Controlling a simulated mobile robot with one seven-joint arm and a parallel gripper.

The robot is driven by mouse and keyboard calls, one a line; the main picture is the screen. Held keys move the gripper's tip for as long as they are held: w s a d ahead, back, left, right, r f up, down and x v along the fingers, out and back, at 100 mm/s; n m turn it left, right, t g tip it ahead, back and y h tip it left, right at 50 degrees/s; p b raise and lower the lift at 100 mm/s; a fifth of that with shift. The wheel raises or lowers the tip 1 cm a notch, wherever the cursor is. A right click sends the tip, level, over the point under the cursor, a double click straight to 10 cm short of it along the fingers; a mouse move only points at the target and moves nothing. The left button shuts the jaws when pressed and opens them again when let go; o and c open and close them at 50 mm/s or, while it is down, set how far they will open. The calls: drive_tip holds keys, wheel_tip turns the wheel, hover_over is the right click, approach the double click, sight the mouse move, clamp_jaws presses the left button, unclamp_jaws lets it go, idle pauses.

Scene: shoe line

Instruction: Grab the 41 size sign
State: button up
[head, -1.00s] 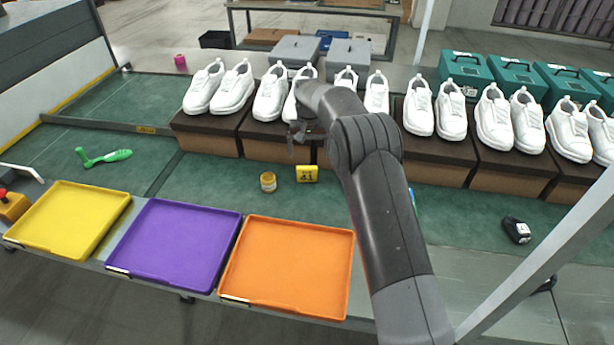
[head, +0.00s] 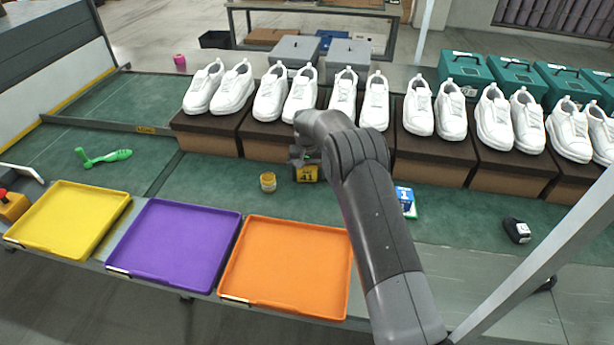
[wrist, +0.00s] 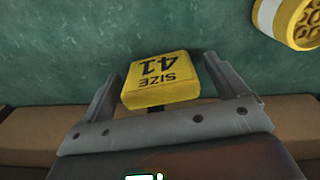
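The yellow 41 size sign (head: 306,174) stands on the green belt in front of the shoe boxes. In the wrist view the sign (wrist: 160,78) appears upside down, with "SIZE 41" in black. My gripper (head: 303,158) is at the sign in the head view and hides its upper part. In the wrist view my gripper (wrist: 163,67) is open, one finger on each side of the sign, with a gap visible at both sides. I cannot tell how deep the sign sits between the fingers.
A small yellow jar (head: 268,182) stands close left of the sign. White shoes on brown boxes (head: 270,135) line up just behind. Yellow (head: 70,220), purple (head: 175,245) and orange (head: 288,268) trays lie in front. A blue-white packet (head: 405,202) lies right of my arm.

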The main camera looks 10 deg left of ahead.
drive_tip(key=c, duration=1)
drive_tip(key=shift+c, duration=0.3)
drive_tip(key=shift+r, duration=0.15)
